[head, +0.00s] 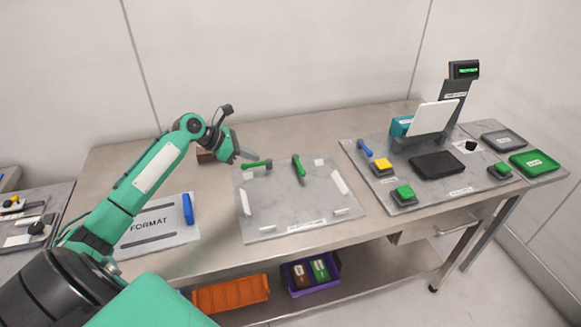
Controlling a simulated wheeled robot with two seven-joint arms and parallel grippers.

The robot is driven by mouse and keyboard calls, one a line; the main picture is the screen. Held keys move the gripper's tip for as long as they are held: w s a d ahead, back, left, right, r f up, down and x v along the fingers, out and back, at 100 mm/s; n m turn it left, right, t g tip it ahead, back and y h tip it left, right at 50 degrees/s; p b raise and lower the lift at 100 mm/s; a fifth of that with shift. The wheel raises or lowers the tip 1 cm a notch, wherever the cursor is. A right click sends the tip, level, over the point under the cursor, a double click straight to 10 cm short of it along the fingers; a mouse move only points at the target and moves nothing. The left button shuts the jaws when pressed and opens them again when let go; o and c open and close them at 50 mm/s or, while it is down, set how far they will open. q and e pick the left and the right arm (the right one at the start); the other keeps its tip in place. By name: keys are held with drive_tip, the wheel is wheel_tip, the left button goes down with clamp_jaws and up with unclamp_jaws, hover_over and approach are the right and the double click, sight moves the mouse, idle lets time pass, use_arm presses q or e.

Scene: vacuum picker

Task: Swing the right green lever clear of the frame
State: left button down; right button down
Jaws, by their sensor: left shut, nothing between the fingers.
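The right green lever (299,166) stands at the back of the grey plate (275,205), its green handle slanting over a dark lower part. A second green lever (257,164) lies nearly level to its left. White strips mark the edges of the plate. My left gripper (251,156) is shut and empty, beside the left green lever and to the left of the right one. Whether it touches the left lever I cannot tell. My right gripper is not in view.
A panel marked FORMAT (155,232) with a blue handle lies at the left. At the right, a board (365,182) carries a yellow button, green buttons, a scale and a blue lever. A green tray (534,162) is at the far right. Bins stand on the lower shelf.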

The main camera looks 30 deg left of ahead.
use_arm(q)
drive_tip(key=p, duration=0.1)
approach(299, 166)
drive_tip(key=f, duration=0.1)
drive_tip(key=w+d+f, duration=0.1)
drive_tip(key=f, duration=0.1)
drive_tip(key=w+d+f, duration=0.1)
drive_tip(key=shift+w+d+f, duration=0.15)
drive_tip(key=shift+w+f, duration=0.05)
drive_tip(key=shift+f, duration=0.15)
drive_tip(key=shift+w+d+f, duration=0.1)
drive_tip(key=shift+w+d, duration=0.15)
drive_tip(key=shift+w, duration=0.05)
drive_tip(key=shift+w+d+f, duration=0.1)
drive_tip(key=shift+w+d, duration=0.05)
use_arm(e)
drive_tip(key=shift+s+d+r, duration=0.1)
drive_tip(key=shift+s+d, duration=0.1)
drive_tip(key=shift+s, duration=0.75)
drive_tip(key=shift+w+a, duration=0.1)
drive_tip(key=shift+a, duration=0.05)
